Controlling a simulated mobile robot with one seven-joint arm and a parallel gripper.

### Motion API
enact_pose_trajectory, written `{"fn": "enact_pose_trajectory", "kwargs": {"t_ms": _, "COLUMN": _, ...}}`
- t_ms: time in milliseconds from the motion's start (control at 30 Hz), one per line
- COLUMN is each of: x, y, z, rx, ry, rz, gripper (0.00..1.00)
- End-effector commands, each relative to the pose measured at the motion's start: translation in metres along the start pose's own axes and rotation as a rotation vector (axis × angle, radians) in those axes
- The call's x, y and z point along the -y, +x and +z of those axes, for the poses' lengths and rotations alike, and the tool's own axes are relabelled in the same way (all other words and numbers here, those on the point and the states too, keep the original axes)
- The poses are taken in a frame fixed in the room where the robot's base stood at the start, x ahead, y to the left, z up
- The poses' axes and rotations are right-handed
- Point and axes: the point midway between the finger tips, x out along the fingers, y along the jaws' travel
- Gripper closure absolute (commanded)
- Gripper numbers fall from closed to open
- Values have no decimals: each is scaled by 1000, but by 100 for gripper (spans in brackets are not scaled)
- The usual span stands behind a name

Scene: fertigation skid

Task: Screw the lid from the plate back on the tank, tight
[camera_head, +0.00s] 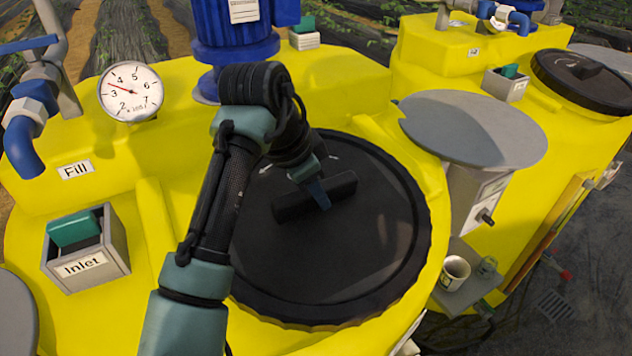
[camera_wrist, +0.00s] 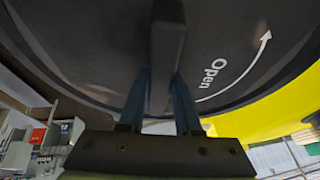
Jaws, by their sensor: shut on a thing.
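The black round lid (camera_head: 370,245) lies over the opening on top of the near yellow tank (camera_head: 190,290). It looks level; whether its thread is engaged cannot be seen. A raised bar handle (camera_head: 345,187) crosses the lid's middle. My gripper (camera_head: 320,197) comes down from above and is shut on this handle. In the wrist view, the blue fingers of my gripper (camera_wrist: 160,105) stand on both sides of the handle (camera_wrist: 166,50). The word "Open" and a curved arrow show on the lid (camera_wrist: 225,60) there. The grey round plate (camera_head: 475,127) right of the lid is bare.
A blue pump (camera_head: 232,35) and a pressure gauge (camera_head: 130,92) stand behind the lid. An inlet box (camera_head: 87,250) is at left. A cup (camera_head: 454,272) stands on a small shelf at right. A second yellow tank has its own black lid (camera_head: 590,80).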

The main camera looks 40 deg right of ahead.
Motion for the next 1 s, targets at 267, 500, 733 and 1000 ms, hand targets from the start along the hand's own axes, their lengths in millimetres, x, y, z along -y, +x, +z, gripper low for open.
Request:
{"fn": "enact_pose_trajectory", "kwargs": {"t_ms": 267, "x": 1, "y": -2, "z": -2, "rx": -4, "ry": 2, "rz": -5, "gripper": 100}}
{"fn": "enact_pose_trajectory", "kwargs": {"t_ms": 500, "x": 1, "y": -2, "z": -1, "rx": -3, "ry": 2, "rz": -4, "gripper": 42}}
{"fn": "enact_pose_trajectory", "kwargs": {"t_ms": 733, "x": 0, "y": 0, "z": 0, "rx": -1, "ry": 1, "rz": -2, "gripper": 33}}
{"fn": "enact_pose_trajectory", "kwargs": {"t_ms": 1000, "x": -1, "y": 1, "z": 0, "rx": 2, "ry": 0, "rz": 2, "gripper": 13}}
